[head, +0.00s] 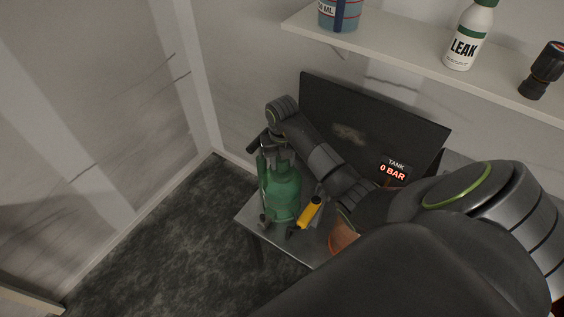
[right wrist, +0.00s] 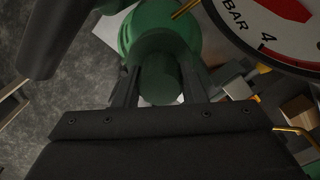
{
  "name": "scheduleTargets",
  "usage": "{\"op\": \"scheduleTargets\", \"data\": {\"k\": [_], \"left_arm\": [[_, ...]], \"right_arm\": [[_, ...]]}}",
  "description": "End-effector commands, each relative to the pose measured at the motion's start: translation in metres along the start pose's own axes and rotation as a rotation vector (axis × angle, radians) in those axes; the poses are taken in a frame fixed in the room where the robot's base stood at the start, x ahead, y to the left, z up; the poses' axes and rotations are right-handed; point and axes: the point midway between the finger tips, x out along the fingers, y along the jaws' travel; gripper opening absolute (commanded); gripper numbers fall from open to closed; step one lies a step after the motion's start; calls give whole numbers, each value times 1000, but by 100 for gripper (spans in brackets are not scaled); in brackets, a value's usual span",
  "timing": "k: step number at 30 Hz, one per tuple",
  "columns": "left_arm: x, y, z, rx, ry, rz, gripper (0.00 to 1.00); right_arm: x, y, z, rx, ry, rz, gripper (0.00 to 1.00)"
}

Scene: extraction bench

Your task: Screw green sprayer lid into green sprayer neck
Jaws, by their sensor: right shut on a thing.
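The green sprayer (head: 284,200) stands upright on a small grey table in the head view. Its green body (right wrist: 130,30) also shows at the top of the right wrist view. My right gripper (head: 272,152) reaches over the sprayer's top from the right. In the right wrist view its two fingers are shut on a dark green cylindrical part (right wrist: 160,80), which looks like the sprayer lid. The lid is in line with the sprayer's top. The neck is hidden behind it, so I cannot tell whether the threads are engaged. My left gripper is not in view.
A yellow-handled tool (head: 309,212) lies beside the sprayer, with an orange container (head: 342,236) further right. A black panel (head: 350,108) and a "TANK 0 BAR" display (head: 393,170) stand behind. A shelf (head: 400,68) holds bottles, one marked "LEAK" (head: 470,38). A gauge (right wrist: 285,30) is close.

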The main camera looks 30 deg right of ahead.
Motion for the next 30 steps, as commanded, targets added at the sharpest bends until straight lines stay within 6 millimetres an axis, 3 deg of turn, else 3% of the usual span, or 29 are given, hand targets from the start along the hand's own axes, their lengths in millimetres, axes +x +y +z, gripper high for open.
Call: {"op": "scheduleTargets", "data": {"k": [30], "left_arm": [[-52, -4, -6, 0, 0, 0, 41]], "right_arm": [[0, 0, 0, 1152, 1, -1, 10]]}}
